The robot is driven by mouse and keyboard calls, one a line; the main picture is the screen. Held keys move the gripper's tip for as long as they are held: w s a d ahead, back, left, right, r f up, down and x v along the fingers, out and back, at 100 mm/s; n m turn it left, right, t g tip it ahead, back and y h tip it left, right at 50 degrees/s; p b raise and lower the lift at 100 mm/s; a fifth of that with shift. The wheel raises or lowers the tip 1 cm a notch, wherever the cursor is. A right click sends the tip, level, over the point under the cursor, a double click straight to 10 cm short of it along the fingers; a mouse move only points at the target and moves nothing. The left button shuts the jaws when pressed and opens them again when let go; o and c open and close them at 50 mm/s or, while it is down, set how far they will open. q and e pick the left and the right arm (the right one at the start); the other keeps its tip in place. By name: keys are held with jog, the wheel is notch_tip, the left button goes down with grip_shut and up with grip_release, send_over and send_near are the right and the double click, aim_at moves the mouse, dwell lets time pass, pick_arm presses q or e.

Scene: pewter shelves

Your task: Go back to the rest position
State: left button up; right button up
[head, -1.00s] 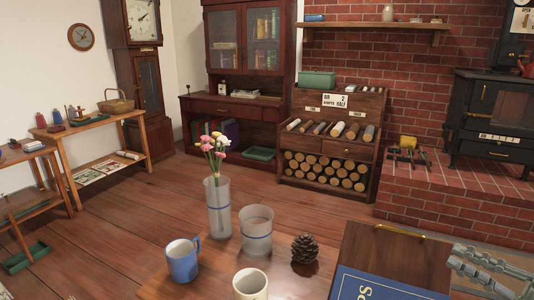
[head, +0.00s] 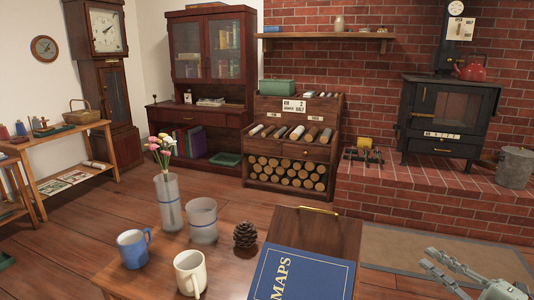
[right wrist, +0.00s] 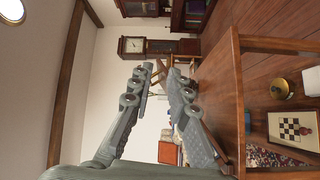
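My right gripper (head: 428,259) is at the lower right of the head view, pointing left, to the right of the table. Its two fingers stand apart with nothing between them. In the right wrist view the gripper (right wrist: 159,72) also shows a gap, with the pale wall and the tall clock behind it. My left gripper is not in view. No object is held by the right gripper.
A wooden table holds a blue mug (head: 131,250), a cream mug (head: 189,273), a flower vase (head: 170,205), a glass (head: 203,222), a pinecone (head: 245,235) and a blue book (head: 305,275). A black stove (head: 446,120) stands on the brick hearth.

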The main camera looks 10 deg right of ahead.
notch_tip(320, 180, down, 18)
jog(key=s+m+g+h, duration=0.2)
jog(key=m+g+h, duration=0.3)
jog(key=m+h, duration=0.6)
jog(key=s+a+f+m+g+y, duration=0.2)
jog(key=s+a+f+m+g, duration=0.1)
jog(key=s+a+f, duration=0.3)
jog(key=s+a+f+m+g+y, duration=0.2)
jog(key=s+a+f+g, duration=0.4)
jog(key=a+f, duration=0.3)
jog(key=shift+s+a+m+y, duration=0.3)
jog(key=shift+s+a+m, duration=0.3)
jog(key=shift+a, duration=0.65)
jog(key=shift+w, duration=0.1)
